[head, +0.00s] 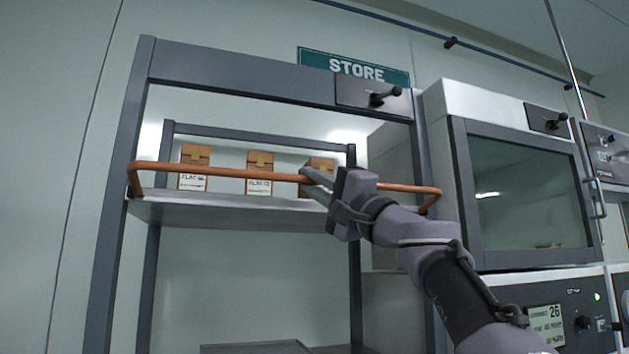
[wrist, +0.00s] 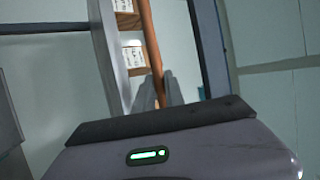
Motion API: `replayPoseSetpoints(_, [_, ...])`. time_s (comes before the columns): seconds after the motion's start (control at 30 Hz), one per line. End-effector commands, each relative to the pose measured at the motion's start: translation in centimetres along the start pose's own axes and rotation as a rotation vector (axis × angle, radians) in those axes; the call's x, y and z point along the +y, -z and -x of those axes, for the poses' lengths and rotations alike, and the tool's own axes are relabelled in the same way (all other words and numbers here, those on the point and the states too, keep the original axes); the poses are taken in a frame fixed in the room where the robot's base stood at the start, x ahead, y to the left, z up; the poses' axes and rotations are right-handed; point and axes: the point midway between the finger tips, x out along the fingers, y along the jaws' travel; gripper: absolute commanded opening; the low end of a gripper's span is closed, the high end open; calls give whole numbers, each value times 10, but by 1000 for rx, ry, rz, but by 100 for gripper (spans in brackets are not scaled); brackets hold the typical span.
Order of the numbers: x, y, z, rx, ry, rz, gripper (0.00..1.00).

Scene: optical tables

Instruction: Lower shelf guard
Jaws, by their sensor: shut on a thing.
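The shelf guard (head: 228,171) is an orange-brown bar with bent ends, running across the front of the upper shelf (head: 240,209) a little above its surface. My gripper (head: 308,174) reaches in from the right and is shut on the guard, right of its middle. In the wrist view the guard (wrist: 152,45) runs down between my gripper's two grey fingers (wrist: 160,92). Several brown boxes with white labels stand on the shelf behind the bar, such as the left box (head: 193,168) and the middle box (head: 259,173). My gripper partly hides the right box (head: 318,166).
The grey rack frame (head: 112,230) stands around the shelf, with a black-handled latch plate (head: 375,95) at its top right. A glass-fronted cabinet (head: 525,185) stands close on the right. The space under the shelf (head: 255,275) looks open.

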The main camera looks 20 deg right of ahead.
Motion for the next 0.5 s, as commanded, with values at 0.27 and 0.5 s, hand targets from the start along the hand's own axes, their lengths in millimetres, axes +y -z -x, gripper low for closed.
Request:
replayPoseSetpoints(0.27, [20, -2, 4, 0, -2, -1, 0])
replayPoseSetpoints(0.5, [26, -3, 7, 0, -2, -1, 0])
